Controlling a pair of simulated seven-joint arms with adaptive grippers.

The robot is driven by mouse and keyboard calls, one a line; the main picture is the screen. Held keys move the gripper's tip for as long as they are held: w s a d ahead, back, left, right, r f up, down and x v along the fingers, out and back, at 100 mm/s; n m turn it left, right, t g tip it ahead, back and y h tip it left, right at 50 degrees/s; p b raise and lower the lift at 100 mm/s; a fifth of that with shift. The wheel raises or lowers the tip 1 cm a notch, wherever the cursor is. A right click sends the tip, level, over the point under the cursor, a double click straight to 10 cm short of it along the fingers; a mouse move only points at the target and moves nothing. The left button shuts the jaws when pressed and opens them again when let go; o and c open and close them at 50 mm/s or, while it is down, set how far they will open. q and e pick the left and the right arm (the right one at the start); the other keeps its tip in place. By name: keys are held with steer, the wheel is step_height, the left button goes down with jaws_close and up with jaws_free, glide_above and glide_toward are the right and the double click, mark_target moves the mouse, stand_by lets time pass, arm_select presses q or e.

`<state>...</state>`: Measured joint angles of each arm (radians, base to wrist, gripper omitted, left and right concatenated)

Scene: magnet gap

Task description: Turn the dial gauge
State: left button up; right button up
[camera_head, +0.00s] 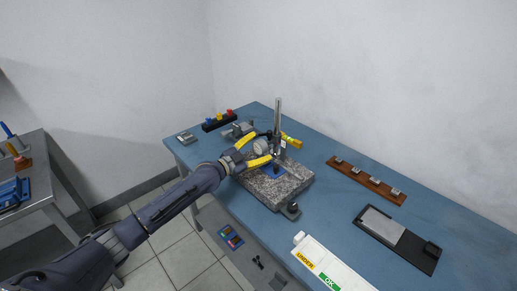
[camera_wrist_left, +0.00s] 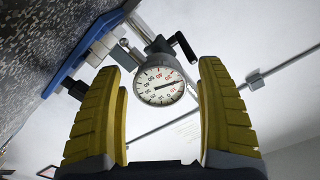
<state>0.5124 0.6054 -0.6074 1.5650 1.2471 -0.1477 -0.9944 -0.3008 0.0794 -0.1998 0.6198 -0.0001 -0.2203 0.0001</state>
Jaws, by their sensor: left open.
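The dial gauge (camera_head: 261,146) is mounted on an upright steel post (camera_head: 278,120) on a speckled granite base (camera_head: 285,190). In the left wrist view its round white face (camera_wrist_left: 159,86) with black and red numbers looks toward the camera. A black lever (camera_wrist_left: 185,46) sticks out beside it. My left gripper (camera_head: 266,147), with yellow fingers, is open. Its fingers stand on either side of the gauge, with space visible between each finger and the dial in the left wrist view. A blue piece (camera_head: 271,171) lies on the granite below. My right gripper is not in view.
On the blue table (camera_head: 330,222) are a brown strip with several metal blocks (camera_head: 367,182), a black tray with a grey plate (camera_head: 382,225), a white OK/UNDER bin (camera_head: 328,264) and a black rack with coloured pieces (camera_head: 218,121). A grey side table (camera_head: 38,200) stands left.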

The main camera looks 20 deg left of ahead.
arm_select(q)
steer(key=shift+c, duration=0.2)
steer(key=c, duration=1.3)
steer(key=shift+o, duration=0.2)
steer(key=shift+n, duration=0.3)
steer(key=n, duration=0.6)
steer(key=shift+f+n, duration=0.15)
steer(key=shift+n, duration=0.15)
steer(key=n, duration=0.3)
steer(key=shift+s+n, duration=0.1)
steer(key=shift+n, duration=0.2)
steer(key=shift+d+n, duration=0.1)
steer(key=shift+n, duration=1.5)
